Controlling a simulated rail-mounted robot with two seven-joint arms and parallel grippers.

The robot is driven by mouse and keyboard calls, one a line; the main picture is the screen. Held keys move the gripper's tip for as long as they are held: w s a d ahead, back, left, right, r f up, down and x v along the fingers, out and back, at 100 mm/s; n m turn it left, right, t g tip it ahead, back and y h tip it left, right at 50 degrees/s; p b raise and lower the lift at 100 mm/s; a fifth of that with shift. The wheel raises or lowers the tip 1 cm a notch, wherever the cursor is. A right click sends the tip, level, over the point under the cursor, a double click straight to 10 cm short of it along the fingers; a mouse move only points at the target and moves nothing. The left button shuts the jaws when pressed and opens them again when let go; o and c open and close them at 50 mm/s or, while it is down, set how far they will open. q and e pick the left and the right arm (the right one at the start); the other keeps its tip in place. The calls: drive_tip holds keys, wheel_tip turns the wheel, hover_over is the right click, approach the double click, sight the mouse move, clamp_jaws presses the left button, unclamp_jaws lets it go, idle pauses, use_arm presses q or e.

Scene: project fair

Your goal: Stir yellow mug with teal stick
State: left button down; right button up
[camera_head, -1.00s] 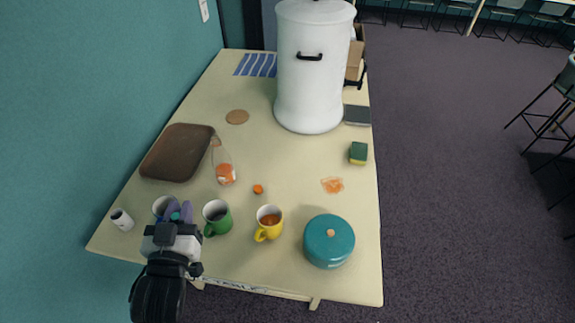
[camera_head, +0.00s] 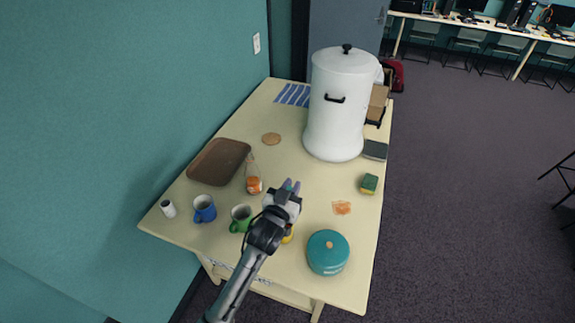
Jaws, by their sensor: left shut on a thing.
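The yellow mug (camera_head: 288,236) is almost wholly hidden behind my left gripper and wrist; only a bit of its yellow side shows. My left gripper (camera_head: 291,187) is over the table, by the yellow mug in the picture. It is shut on the teal stick (camera_head: 288,183), of which only a small teal bit shows between the fingers. I cannot tell whether the stick reaches into the mug. My right gripper is not in view.

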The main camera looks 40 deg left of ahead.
use_arm(q)
drive_tip(key=w+a+f+b, duration=0.1)
drive_tip(key=a+f+b, duration=0.2)
drive_tip(key=f+b, duration=0.5)
drive_tip(key=shift+a+f+n+y+b, duration=0.2)
drive_tip(key=shift+f+n+y+b, duration=0.2)
drive_tip(key=shift+f, duration=2.6)
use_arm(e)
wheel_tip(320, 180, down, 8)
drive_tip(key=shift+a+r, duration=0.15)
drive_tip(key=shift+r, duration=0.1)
